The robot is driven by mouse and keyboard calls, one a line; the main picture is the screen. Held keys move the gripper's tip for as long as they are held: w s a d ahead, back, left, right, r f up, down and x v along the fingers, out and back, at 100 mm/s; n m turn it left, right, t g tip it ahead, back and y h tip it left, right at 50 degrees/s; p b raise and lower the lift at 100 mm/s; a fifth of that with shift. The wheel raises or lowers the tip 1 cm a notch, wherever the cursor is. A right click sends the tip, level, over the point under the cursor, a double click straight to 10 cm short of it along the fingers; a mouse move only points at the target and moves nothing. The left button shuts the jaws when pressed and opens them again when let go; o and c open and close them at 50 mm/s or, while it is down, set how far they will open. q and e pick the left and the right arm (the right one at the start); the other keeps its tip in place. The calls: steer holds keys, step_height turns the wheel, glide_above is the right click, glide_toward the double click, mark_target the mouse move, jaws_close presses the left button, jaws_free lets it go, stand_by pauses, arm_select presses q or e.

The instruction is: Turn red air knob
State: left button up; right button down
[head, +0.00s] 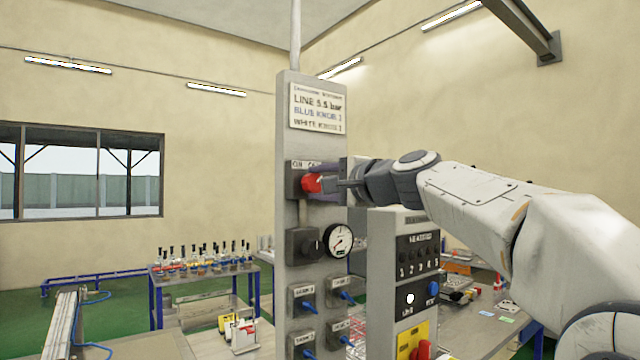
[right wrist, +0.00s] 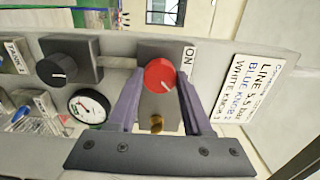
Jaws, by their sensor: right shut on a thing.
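The red air knob (head: 311,184) sits on a dark block high on the grey panel post. It shows in the right wrist view (right wrist: 160,74) with a white pointer line toward its lower right, beside a label reading ON. My right gripper (head: 322,182) reaches in from the right, its fingers on either side of the red knob. In the right wrist view its two fingers (right wrist: 160,88) flank the knob, shut on it. My left gripper is not in view.
Below the red knob are a black knob (head: 304,243) and a round gauge (head: 339,240). A sign (head: 317,108) is above. Several blue-handled valves sit lower on the post. A grey control box (head: 408,270) stands to the right, under my arm.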

steer(key=shift+d, duration=0.1)
steer(key=shift+c, duration=1.6)
jaws_free()
steer(key=shift+s+d, duration=0.15)
steer(key=shift+s, duration=0.05)
steer(key=b+v, duration=0.4)
steer(key=v, duration=0.6)
steer(key=shift+b, duration=0.3)
steer(key=shift+w, duration=0.1)
